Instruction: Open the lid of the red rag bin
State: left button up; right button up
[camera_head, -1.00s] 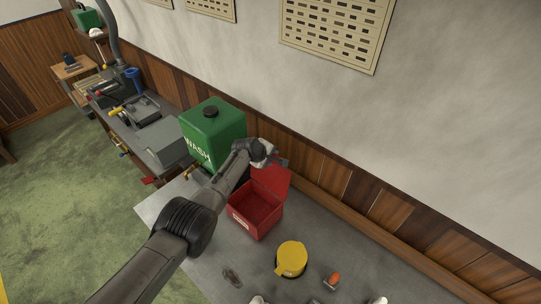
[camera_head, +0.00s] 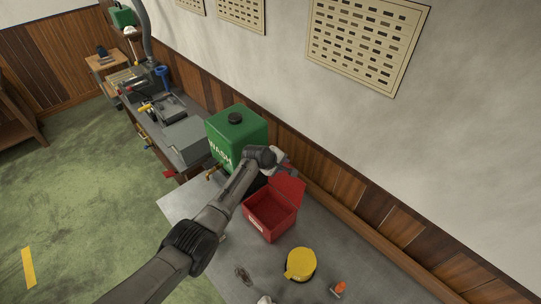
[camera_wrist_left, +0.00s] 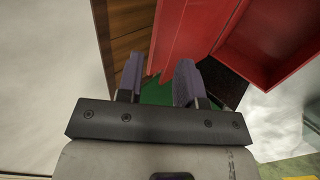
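The red rag bin (camera_head: 270,219) stands on the grey bench with its lid (camera_head: 289,190) raised at the back, so its red inside shows. My left arm reaches in from the left, and my left gripper (camera_head: 287,168) is behind the raised lid, near the wall. In the left wrist view, the gripper's two purple-grey fingers (camera_wrist_left: 158,82) are apart with nothing held between them. The red lid (camera_wrist_left: 184,35) is just beyond the fingertips, and the bin (camera_wrist_left: 270,45) is at upper right. I cannot tell whether a finger touches the lid.
A green wash can (camera_head: 236,135) stands left of the bin, close to my left arm. A yellow round container (camera_head: 300,264) and a small orange-topped item (camera_head: 340,288) are in front. The panelled wall (camera_head: 345,190) runs close behind.

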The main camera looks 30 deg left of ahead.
pick_arm(q)
jog(key=v, duration=0.7)
jog(key=shift+s+r, duration=0.25)
jog(key=shift+a, duration=0.1)
dwell(0.4)
jog(key=s+d+r+m+t+y, duration=0.1)
jog(key=s+r+m+y, duration=0.1)
jog(key=s+r+m, duration=0.45)
jog(key=s+d+r+m+t+y, duration=0.1)
jog(key=s+r+m+t, duration=0.15)
jog(key=r+m, duration=0.65)
jog(key=s+d+f+g, duration=0.1)
jog(key=s+f+g, duration=0.1)
jog(key=s+f, duration=0.5)
jog(key=s+d+f+g, duration=0.1)
jog(key=s+f+g, duration=0.2)
jog(key=s+f, duration=0.5)
jog(key=s+d+f+g+p, duration=0.1)
jog(key=s+f, duration=0.7)
jog(key=s, duration=1.6)
jog(key=shift+s+d+g, duration=0.25)
jog(key=shift+d+g, duration=0.2)
jog(key=shift+g, duration=0.4)
